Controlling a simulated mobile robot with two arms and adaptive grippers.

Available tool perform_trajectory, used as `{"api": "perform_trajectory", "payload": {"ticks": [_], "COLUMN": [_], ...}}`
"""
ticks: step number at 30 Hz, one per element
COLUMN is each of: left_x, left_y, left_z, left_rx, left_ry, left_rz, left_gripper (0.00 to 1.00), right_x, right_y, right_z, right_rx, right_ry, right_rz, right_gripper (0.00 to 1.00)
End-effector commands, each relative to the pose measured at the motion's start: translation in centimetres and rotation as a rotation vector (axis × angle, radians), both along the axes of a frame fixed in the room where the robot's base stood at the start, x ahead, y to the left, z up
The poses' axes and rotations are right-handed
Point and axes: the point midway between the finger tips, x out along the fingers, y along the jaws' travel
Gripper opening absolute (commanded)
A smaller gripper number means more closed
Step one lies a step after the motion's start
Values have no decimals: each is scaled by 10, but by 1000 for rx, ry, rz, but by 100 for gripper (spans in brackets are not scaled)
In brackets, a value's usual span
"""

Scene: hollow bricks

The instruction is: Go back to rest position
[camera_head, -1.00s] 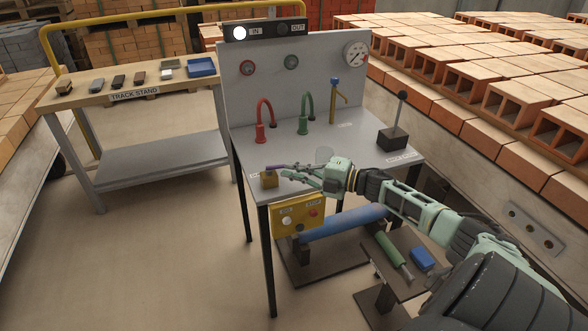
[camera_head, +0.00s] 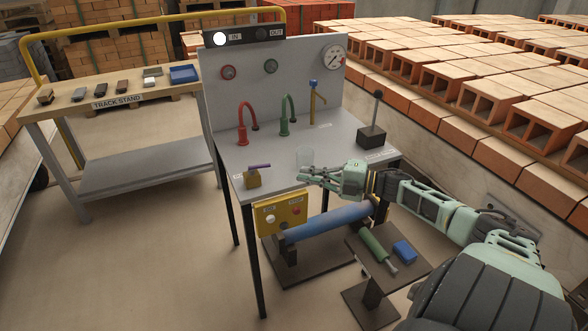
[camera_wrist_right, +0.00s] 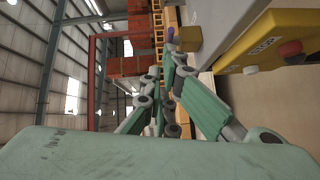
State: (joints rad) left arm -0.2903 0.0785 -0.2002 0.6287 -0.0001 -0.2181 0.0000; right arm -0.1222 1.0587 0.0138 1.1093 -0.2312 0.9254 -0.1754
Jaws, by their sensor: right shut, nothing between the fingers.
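My right gripper (camera_head: 304,173) is shut and empty. It hangs over the front part of the grey table (camera_head: 270,152), to the right of a small brass block with a purple lever (camera_head: 252,179) and apart from it. In the right wrist view the gripper's green fingers (camera_wrist_right: 165,108) point away, with the table's edge and yellow button box at the right. My left gripper is not in view.
A yellow button box (camera_head: 283,213) is on the table's front. Red (camera_head: 242,125) and green (camera_head: 288,122) taps and a black lever box (camera_head: 371,135) stand on the table. A blue roller (camera_head: 328,223) lies below.

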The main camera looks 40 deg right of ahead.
Motion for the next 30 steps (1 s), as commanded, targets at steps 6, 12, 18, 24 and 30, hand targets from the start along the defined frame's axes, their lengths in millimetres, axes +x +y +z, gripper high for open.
{"api": "perform_trajectory", "payload": {"ticks": [6, 12, 18, 24, 30], "left_x": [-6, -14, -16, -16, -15], "left_y": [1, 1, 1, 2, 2], "left_z": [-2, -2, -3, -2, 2], "left_rx": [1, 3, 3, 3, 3], "left_ry": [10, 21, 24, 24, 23], "left_rz": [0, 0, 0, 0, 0], "left_gripper": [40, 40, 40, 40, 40], "right_x": [-8, -8, -8, -8, -20], "right_y": [-8, -8, -8, -9, -23], "right_z": [1, 1, 1, -3, -80], "right_rx": [-1, -1, -1, 6, 126], "right_ry": [0, 0, 0, 5, 121], "right_rz": [0, 0, 0, -9, -184], "right_gripper": [0, 0, 0, 0, 0]}}
